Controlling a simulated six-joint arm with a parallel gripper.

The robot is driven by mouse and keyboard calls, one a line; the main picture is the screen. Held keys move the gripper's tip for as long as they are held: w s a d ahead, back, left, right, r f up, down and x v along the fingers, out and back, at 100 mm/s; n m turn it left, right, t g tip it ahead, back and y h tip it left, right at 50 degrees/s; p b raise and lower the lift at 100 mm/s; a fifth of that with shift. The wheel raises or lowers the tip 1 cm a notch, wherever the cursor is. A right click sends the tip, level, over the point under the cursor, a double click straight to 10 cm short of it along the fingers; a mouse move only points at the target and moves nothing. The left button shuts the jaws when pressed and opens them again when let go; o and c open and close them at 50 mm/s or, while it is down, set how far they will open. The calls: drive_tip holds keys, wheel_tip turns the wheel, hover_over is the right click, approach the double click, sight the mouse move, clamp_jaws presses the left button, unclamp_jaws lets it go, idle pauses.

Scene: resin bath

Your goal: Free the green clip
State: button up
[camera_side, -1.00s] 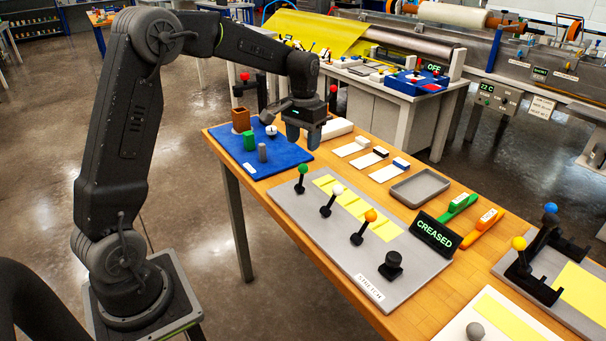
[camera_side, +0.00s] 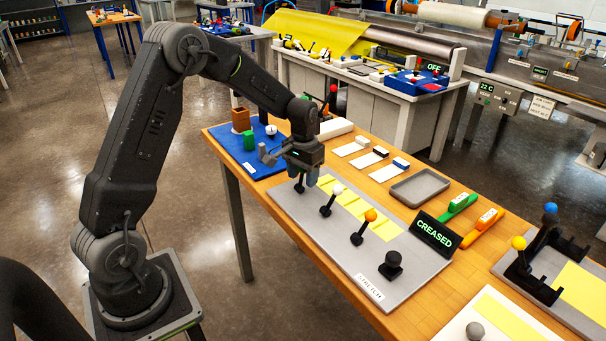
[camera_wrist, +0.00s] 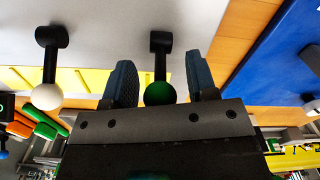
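The green clip is a black lever with a green ball on top. In the wrist view the green ball (camera_wrist: 159,94) shows between my two blue fingers, with a gap on each side. My gripper (camera_side: 305,178) is open and low over the far left end of the grey stretch plate (camera_side: 330,238). In the side view my fingers hide the green ball, and only the lower part of the clip (camera_side: 299,187) shows. The white-ball clip (camera_side: 338,189) and orange-ball clip (camera_side: 370,215) stand along the plate beside a yellow sheet (camera_side: 352,203).
A black knob (camera_side: 391,265) stands at the plate's near end. A "CREASED" sign (camera_side: 436,233) and an empty grey tray (camera_side: 420,186) are to the right. A blue mat (camera_side: 262,168) with small blocks lies behind my gripper.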

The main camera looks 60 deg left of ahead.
clamp_jaws()
drive_tip(key=shift+r, duration=0.1)
idle(0.3)
drive_tip(key=s+t, duration=0.1)
drive_tip(key=t, duration=0.1)
drive_tip(key=shift+t, duration=0.4)
drive_tip(key=shift+s+d+t, duration=0.15)
drive_tip(key=shift+d+t, duration=0.1)
drive_tip(key=shift+t, duration=0.35)
drive_tip(key=shift+s+t, duration=0.1)
drive_tip(key=shift+t, duration=0.2)
drive_tip(key=shift+s+a, duration=0.1)
drive_tip(key=shift+a, duration=0.05)
drive_tip(key=shift+o, duration=0.4)
unclamp_jaws()
drive_tip(key=shift+a, duration=0.1)
